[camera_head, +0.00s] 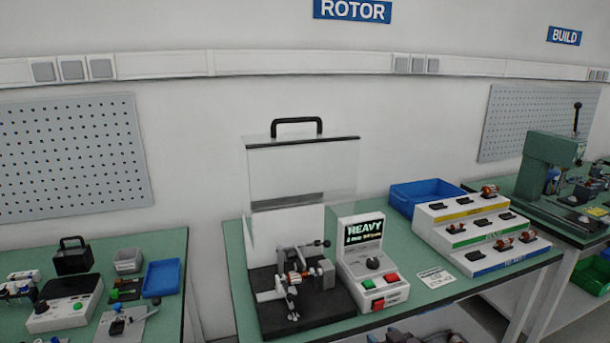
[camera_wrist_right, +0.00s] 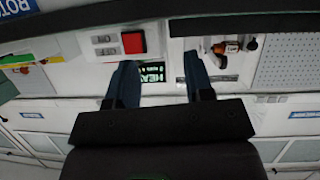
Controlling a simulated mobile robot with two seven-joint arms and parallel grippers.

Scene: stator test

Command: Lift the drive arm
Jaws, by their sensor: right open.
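The test fixture stands on a black base (camera_head: 325,312) on the middle bench. A copper-wound rotor (camera_head: 297,274) sits across its grey supports. A slim arm with a dark knob (camera_head: 325,243) at its upper right looks like the drive arm. A clear guard (camera_head: 305,172) with a black handle (camera_head: 297,121) stands raised above the fixture. My right gripper (camera_wrist_right: 160,65) is open, its two dark fingers apart with nothing held between them. I cannot make it out surely in the head view. My left gripper is not in view.
A white control box (camera_head: 372,262) with a HEAVY display, knob, green and red buttons stands right of the fixture. Further right are a blue bin (camera_head: 428,193) and a stepped white rack (camera_head: 481,233) with rotors. A left bench (camera_head: 165,243) holds other devices.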

